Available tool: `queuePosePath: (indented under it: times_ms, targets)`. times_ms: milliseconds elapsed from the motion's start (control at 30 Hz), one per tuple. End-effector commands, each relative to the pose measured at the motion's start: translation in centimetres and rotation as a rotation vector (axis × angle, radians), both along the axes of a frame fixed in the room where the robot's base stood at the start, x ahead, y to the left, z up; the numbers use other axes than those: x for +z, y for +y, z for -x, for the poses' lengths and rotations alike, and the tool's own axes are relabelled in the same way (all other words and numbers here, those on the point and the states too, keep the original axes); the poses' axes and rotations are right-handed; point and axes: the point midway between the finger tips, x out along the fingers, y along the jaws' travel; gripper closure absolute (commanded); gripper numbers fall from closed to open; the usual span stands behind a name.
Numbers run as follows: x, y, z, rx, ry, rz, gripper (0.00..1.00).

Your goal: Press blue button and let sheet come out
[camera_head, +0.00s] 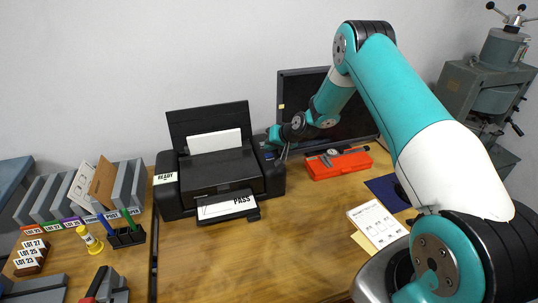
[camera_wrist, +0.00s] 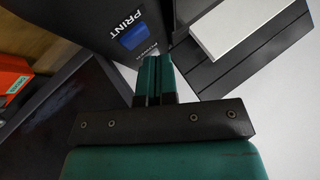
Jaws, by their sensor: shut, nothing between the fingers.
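The black printer (camera_head: 222,178) stands at the back of the table. A white sheet marked PASS (camera_head: 226,204) lies on its front output tray, and more white paper (camera_head: 215,141) sits in its raised rear feed. The blue button (camera_wrist: 133,37) is on the printer's dark panel beside the word PRINT in the wrist view. My gripper (camera_wrist: 154,62) is shut and empty, its fingertips over the panel near the button and the partly hidden POWER label; I cannot tell whether they touch. In the head view my gripper (camera_head: 282,152) is at the printer's right side.
A red box (camera_head: 337,163) with a gauge on it and a dark monitor (camera_head: 345,112) stand right of the printer. Printed papers (camera_head: 377,222) lie on the right. Binders, a pen holder (camera_head: 127,236) and blocks crowd the left. The front middle of the table is clear.

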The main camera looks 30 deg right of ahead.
Motion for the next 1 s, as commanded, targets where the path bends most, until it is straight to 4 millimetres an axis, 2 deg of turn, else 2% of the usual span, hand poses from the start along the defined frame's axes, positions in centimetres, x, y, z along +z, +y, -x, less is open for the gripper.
queuePosePath:
  times_ms: [400,1000]
  targets:
    - [-0.9,0.0,0.0,0.000,0.000,0.000,1.00]
    - [-1.1,0.0,0.0,0.000,0.000,0.000,1.00]
